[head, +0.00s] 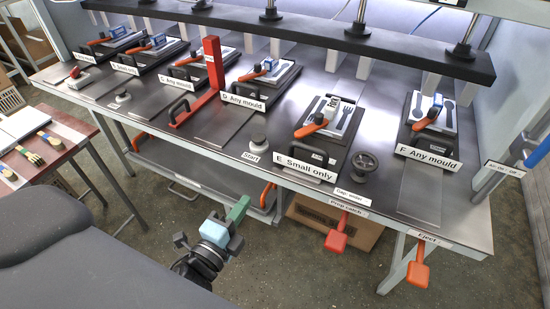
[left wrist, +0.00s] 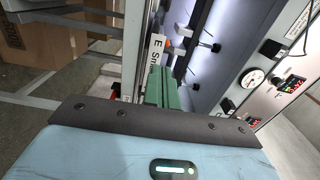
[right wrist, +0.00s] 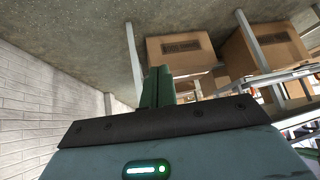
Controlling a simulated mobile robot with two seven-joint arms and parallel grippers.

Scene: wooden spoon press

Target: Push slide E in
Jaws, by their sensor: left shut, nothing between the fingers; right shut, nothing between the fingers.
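Slide E (head: 322,145) is a dark plate on the press table, with a white label reading "E Small only" (head: 303,167) on its front. A grey mould with cutlery shapes (head: 345,118) and an orange-handled clamp (head: 312,127) sit on it. My left gripper (head: 241,204), with green fingers, is shut and empty in front of the table, left of and nearer than slide E, apart from it. In the left wrist view the E label (left wrist: 156,50) shows just beyond the fingertips. My right gripper (right wrist: 157,74) is shut and empty, seen only in the right wrist view.
A round knob marked Start (head: 258,144) stands left of slide E, and a dark handwheel (head: 364,164) right of it. Red (head: 337,241) and orange (head: 417,273) levers hang at the front edge. A black press beam (head: 300,40) spans the back. Slide F (head: 430,125) is at right.

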